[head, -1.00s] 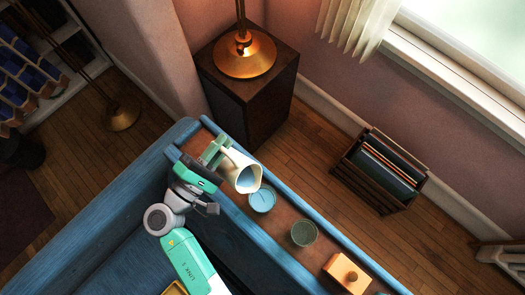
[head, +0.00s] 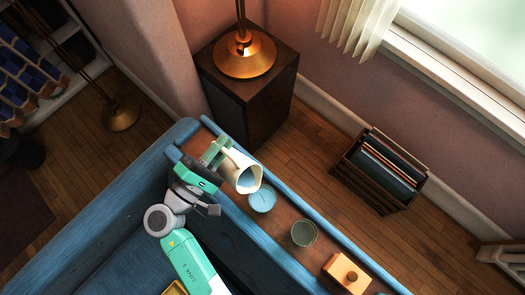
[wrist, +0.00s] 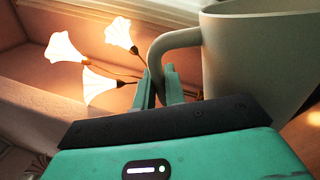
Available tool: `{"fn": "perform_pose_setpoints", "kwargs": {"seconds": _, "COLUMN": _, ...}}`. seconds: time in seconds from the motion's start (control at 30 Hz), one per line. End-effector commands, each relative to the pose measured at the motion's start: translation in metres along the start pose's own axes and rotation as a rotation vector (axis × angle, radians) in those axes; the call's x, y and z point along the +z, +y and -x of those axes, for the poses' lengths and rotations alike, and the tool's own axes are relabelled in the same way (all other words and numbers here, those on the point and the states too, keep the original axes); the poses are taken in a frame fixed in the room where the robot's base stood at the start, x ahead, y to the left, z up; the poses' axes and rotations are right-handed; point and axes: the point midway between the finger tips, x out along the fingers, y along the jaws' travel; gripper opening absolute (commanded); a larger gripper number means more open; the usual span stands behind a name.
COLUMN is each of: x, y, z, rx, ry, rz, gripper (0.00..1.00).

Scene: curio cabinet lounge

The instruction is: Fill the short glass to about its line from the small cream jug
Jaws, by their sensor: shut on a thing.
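The small cream jug (head: 233,165) is in my gripper (head: 213,153), held by its handle. In the wrist view my gripper (wrist: 160,90) is shut on that handle, and the jug (wrist: 255,60) fills the upper right. In the head view the jug is tipped, its mouth facing down and right, with blue-grey showing inside. A glass (head: 262,199) with light blue contents stands just below and right of the mouth. I cannot make out its fill line or a falling stream. A second, greenish clear glass (head: 304,233) stands further right and looks empty.
Both glasses stand on a narrow wooden shelf (head: 280,215) edged by blue upholstery (head: 110,215). A light wooden box with a knob (head: 347,273) is further along it. A brass lamp (head: 244,55) stands on a dark cabinet behind. A record crate (head: 380,170) is on the floor.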

Motion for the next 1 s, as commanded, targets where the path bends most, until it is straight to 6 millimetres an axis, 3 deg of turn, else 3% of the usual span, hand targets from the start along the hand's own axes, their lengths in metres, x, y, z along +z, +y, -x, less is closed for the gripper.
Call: {"fn": "perform_pose_setpoints", "kwargs": {"seconds": 1.0, "x": 0.0056, "y": 0.0028, "z": -0.0006, "rx": 0.001, "ry": -0.008, "rz": -0.04, "gripper": 0.0}}
